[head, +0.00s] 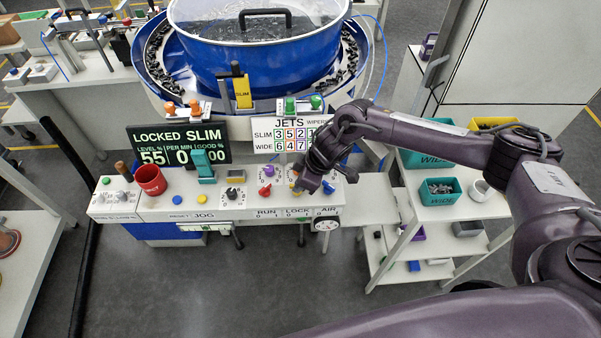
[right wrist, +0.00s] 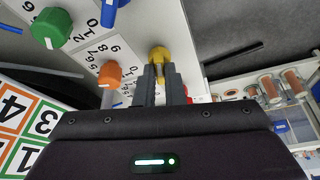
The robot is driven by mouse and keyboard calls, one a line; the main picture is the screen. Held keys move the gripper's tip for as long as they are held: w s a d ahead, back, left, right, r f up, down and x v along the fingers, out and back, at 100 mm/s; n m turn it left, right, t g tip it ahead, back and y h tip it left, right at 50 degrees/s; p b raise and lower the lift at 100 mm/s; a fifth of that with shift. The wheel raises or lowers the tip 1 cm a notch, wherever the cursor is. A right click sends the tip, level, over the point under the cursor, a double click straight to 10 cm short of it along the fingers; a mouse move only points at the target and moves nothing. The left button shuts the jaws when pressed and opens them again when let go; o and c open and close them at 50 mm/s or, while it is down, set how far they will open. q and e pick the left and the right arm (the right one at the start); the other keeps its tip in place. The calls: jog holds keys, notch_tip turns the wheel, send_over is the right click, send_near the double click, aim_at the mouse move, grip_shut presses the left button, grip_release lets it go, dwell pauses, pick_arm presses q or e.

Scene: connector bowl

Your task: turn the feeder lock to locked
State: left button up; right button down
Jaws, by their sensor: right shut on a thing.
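The feeder control panel (head: 215,208) has a row of knobs with RUN, LOCK and AIR labels along its front edge. My right gripper (head: 298,185) is over the panel above the LOCK label. In the right wrist view, my right gripper (right wrist: 160,78) is shut on a yellow knob (right wrist: 158,54), with the fingers on either side of it. In the head view, the gripper mostly hides this knob. The display (head: 180,143) reads LOCKED SLIM. My left gripper is not in view.
A purple knob (head: 265,190) is just left of the gripper. The blue feeder bowl (head: 260,55) is behind, and the JETS board (head: 290,133) stands between. A shelf cart (head: 425,213) with bins is at right.

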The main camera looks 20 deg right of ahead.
jog(key=m+p, duration=0.1)
jog(key=m+t+p, duration=0.1)
jog(key=m+p, duration=0.1)
jog(key=shift+s+a+r+h+p, duration=0.1)
jog(key=shift+a+r+h+p, duration=0.05)
jog(key=shift+r+h+p, duration=0.15)
jog(key=shift+f+m+t+h+p, duration=0.15)
jog(key=shift+m+t+h+p, duration=0.2)
jog(key=shift+m+p, duration=0.85)
jog(key=c, duration=1.5)
grip_release()
jog(key=shift+f, duration=0.15)
jog(key=v, duration=0.7)
jog(key=shift+s+r+b, duration=0.1)
jog(key=shift+r+b, duration=0.25)
jog(key=shift+r, duration=0.05)
